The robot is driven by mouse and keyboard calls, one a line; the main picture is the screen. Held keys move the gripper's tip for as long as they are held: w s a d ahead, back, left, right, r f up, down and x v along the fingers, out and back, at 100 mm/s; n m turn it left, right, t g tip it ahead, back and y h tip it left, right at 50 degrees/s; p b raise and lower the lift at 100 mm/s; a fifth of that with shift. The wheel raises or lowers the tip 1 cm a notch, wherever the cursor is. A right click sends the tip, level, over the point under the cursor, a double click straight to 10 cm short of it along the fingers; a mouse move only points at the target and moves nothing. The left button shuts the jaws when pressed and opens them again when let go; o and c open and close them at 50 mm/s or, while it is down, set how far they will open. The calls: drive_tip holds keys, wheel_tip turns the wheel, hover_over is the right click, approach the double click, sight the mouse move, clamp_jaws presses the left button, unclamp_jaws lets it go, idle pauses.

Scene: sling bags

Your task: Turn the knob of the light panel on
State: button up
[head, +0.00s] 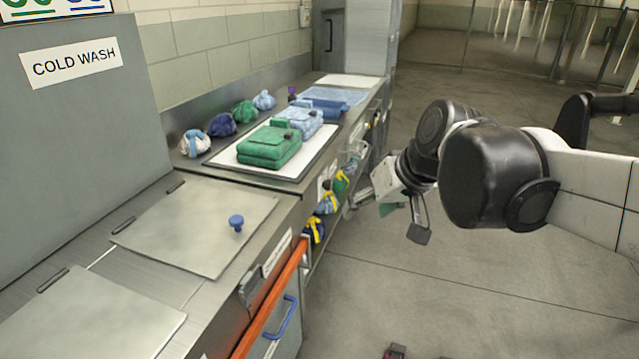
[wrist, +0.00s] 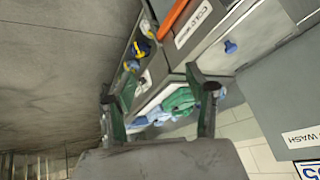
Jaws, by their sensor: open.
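No knob clearly marked as a light panel's can be made out. A small pale box (head: 304,15) is on the back wall, too small to tell whether it has a knob. A blue round knob (head: 236,221) stands on a flat metal lid (head: 190,232) on the counter; it also shows in the wrist view (wrist: 231,46). My gripper (head: 404,219) is over the aisle, right of the counter and apart from it. In the wrist view its two fingers (wrist: 152,88) are spread, with nothing between them.
Green and light-blue bags (head: 270,146) lie on a white-topped board. Several small tied bundles (head: 221,125) stand behind them. An orange rail (head: 272,300) and blue handle (head: 281,317) are on the counter front. A grey COLD WASH cabinet (head: 80,130) stands left. The aisle floor is mostly clear.

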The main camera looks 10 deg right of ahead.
sight(331, 187)
drive_tip(key=w+d+f+n+y+b, duration=0.1)
drive_tip(key=w+f+n+y+b, duration=0.2)
drive_tip(key=w, duration=1.2)
drive_tip(key=w+d+f+y+b, duration=0.1)
drive_tip(key=w+f+y+b, duration=0.25)
drive_tip(key=w, duration=1.15)
drive_tip(key=w+d+f+n+t+y+b, duration=0.1)
drive_tip(key=w+d+f+n+y+b, duration=0.1)
drive_tip(key=w+d+f, duration=0.4)
drive_tip(key=w+d+f+n+t+y+b, duration=0.1)
drive_tip(key=w+d+f+y, duration=0.15)
drive_tip(key=f, duration=0.55)
drive_tip(key=w+d+f+n+t+y+b, duration=0.1)
drive_tip(key=w+d+f+n+y+b, duration=0.1)
drive_tip(key=w+d+f, duration=0.4)
drive_tip(key=b+x, duration=0.1)
drive_tip(key=x, duration=0.4)
drive_tip(key=s+f+b+x, duration=0.1)
drive_tip(key=x, duration=0.4)
drive_tip(key=a+b+x, duration=0.1)
drive_tip(key=x, duration=0.4)
drive_tip(key=shift+s+a+f+b, duration=0.1)
drive_tip(key=shift+s+f+b, duration=0.15)
drive_tip(key=shift+s+b, duration=0.15)
drive_tip(key=shift+c, duration=0.5)
drive_tip(key=c, duration=1.1)
drive_tip(key=shift+o, duration=0.2)
